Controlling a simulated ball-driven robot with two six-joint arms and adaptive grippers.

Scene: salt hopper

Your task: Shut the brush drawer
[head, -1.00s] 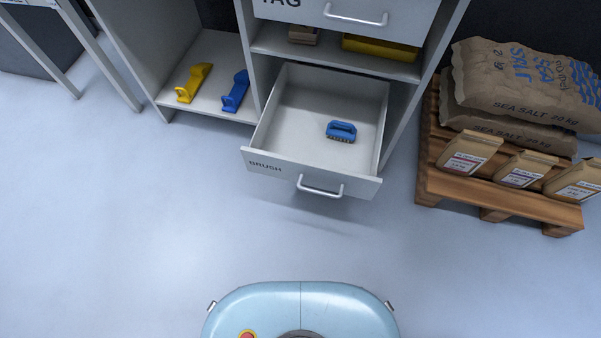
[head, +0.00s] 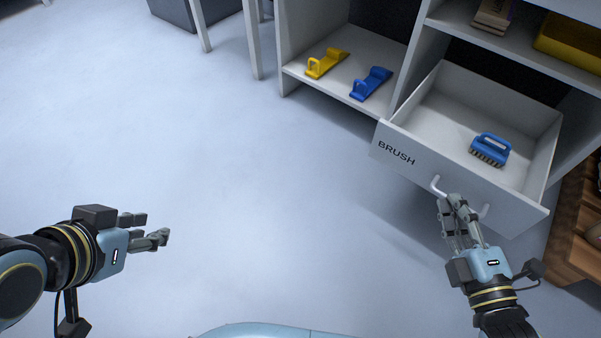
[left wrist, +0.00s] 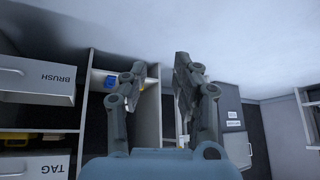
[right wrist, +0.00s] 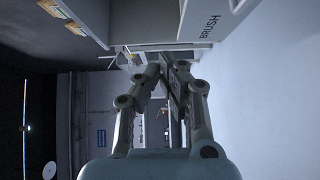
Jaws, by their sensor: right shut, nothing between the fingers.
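The brush drawer (head: 405,155) is pulled out of the grey cabinet, its front lettered BRUSH. A blue brush (head: 490,149) lies inside it. The drawer has a pale bar handle (head: 437,186) on its front. My right gripper (head: 455,203) is shut and empty, its fingertips at the handle in the head view; I cannot tell whether they touch it. Part of the drawer front shows at the top right of the right wrist view (right wrist: 220,22). My left gripper (head: 152,230) is open and empty over the floor, well left of the drawer. The drawer also shows in the left wrist view (left wrist: 35,80).
A yellow scoop-like item (head: 327,64) and a blue one (head: 371,83) lie on the low shelf left of the drawer. A yellow object (head: 570,42) is on the shelf above. A wooden pallet (head: 575,235) stands close at right. Open floor lies to the left.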

